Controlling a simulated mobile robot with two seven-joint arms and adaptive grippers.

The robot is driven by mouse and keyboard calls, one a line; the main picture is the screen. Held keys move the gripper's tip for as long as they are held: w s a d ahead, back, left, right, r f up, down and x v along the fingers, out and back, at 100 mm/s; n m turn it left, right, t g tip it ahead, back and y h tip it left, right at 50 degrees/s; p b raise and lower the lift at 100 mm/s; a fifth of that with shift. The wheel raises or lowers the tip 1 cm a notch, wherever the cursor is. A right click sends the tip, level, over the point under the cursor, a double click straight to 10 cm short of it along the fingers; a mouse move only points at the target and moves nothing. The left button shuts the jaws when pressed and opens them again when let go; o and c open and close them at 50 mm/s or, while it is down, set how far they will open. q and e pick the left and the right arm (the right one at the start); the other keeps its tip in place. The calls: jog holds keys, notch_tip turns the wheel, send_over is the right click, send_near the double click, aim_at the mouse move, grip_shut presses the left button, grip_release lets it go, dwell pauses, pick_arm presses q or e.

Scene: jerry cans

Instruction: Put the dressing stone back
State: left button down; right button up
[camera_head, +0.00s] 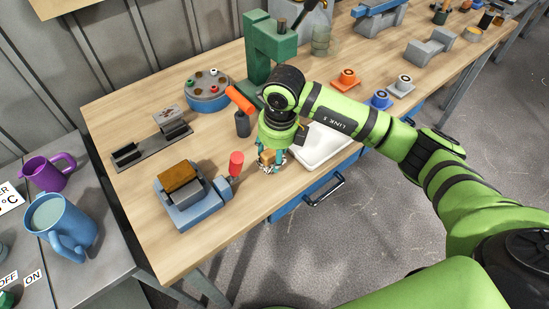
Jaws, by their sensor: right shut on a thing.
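My right gripper (271,166) points down over the front part of the wooden bench, left of the white tray. It is shut on a small tan block (267,156), probably the dressing stone. The fingers and wrist hide much of the block, and I cannot tell whether it touches the bench. A dark grey rack (150,149) with raised blocks lies at the left of the bench. My left gripper is not in view.
A blue-grey device with a brown block (180,178) and red knob (236,158) stands left of my gripper. A white tray (318,147) is to the right. A green press (270,45), a round blue holder (208,93) and an orange-handled tool (240,99) stand behind.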

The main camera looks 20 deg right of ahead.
notch_tip(320, 180, down, 3)
jog(key=shift+f+p, duration=0.15)
jog(key=shift+p, duration=0.45)
jog(key=shift+f, duration=0.15)
jog(key=shift+f, duration=0.1)
jog(key=o, duration=1.1)
